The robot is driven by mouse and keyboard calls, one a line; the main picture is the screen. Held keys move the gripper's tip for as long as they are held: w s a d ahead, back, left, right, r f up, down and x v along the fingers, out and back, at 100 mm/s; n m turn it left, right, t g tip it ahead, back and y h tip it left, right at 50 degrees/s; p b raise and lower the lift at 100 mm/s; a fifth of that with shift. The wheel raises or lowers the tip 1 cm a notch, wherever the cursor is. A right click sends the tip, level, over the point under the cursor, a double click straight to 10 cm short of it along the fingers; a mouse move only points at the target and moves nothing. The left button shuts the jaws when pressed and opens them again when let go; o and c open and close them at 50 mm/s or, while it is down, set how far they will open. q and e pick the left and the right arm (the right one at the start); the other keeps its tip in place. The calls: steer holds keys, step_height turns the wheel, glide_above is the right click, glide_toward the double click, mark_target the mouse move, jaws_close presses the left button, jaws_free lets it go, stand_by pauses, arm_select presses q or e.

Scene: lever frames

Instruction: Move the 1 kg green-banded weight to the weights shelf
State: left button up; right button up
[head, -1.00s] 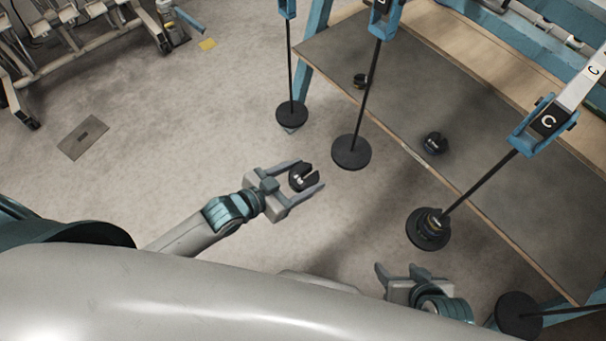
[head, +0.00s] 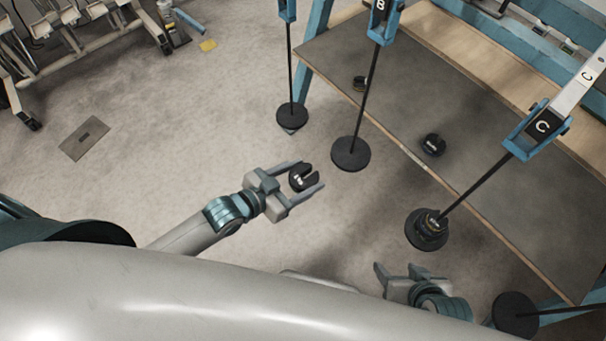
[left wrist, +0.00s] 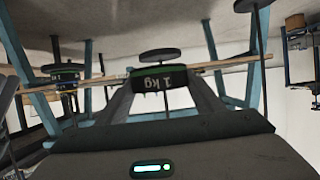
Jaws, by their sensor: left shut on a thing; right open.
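The 1 kg green-banded weight (left wrist: 160,80) is a dark slotted disc; its "1 kg" marking and green band show in the left wrist view. In the head view it (head: 303,177) sits between the fingers of my left gripper (head: 301,183), which is shut on it and holds it over the floor, left of the worktop. My right gripper (head: 396,278) is open and empty near the bottom of the head view, below the hanger marked C. I cannot tell which surface is the weights shelf.
Hanger plates stand close by: one under B (head: 350,154), one at left (head: 292,116), one under C (head: 428,230) carrying weights. Another plate (head: 516,314) is at lower right. Two dark weights (head: 432,145) (head: 360,83) lie on the grey worktop (head: 490,170).

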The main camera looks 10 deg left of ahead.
mark_target(292, 186)
arm_select(q)
steer(key=shift+s+a+r, duration=0.1)
steer(key=shift+a+r, duration=0.05)
steer(key=shift+r, duration=0.05)
arm_select(e)
steer(key=shift+r, duration=0.2)
stand_by(0.3)
arm_select(q)
steer(key=shift+s+a+p, duration=0.5)
steer(key=shift+s+a, duration=0.15)
steer(key=shift+s, duration=0.3)
steer(key=shift+s+a+p, duration=0.45)
steer(key=shift+s+a, duration=0.25)
steer(key=shift+s, duration=0.2)
steer(key=shift+s+a+p, duration=0.5)
steer(key=shift+s+a, duration=0.15)
steer(key=shift+s, duration=0.3)
arm_select(e)
steer(key=shift+r, duration=1.3)
arm_select(q)
steer(key=shift+w, duration=0.1)
